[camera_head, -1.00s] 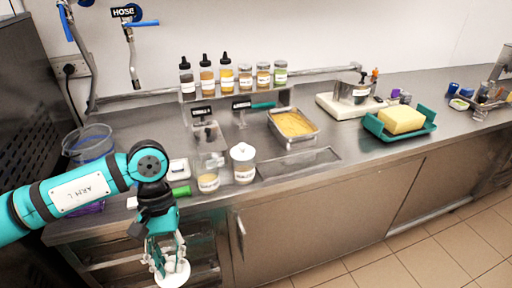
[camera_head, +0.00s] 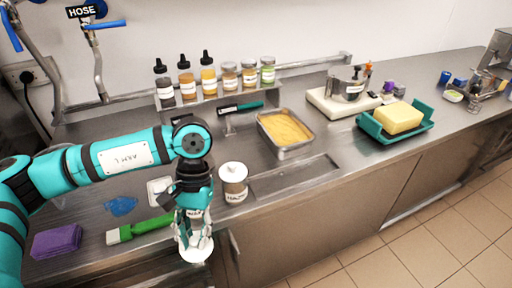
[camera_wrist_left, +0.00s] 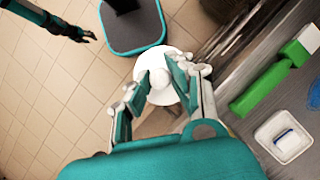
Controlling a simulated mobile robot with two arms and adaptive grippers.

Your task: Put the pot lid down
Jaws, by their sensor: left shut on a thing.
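My left gripper (camera_head: 194,240) is shut on the round white pot lid (camera_head: 197,255) and holds it in the air off the counter's front edge. In the left wrist view the fingertips (camera_wrist_left: 159,84) close on the knob of the lid (camera_wrist_left: 180,58), with floor tiles below it. A jar with a white lid on (camera_head: 233,182) stands on the counter just right of the gripper. The steel counter (camera_head: 290,178) has a recessed strip near its front. An arm end, apparently my right gripper (camera_wrist_left: 85,36), shows small in the left wrist view; its jaws are unclear.
A green-handled brush (camera_head: 140,229), purple cloth (camera_head: 57,241) and small white dish (camera_head: 160,190) lie left of the gripper. A pan of yellow food (camera_head: 287,131), bottle shelf (camera_head: 222,97), scale (camera_head: 330,106) and teal tray (camera_head: 398,133) stand farther right and back.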

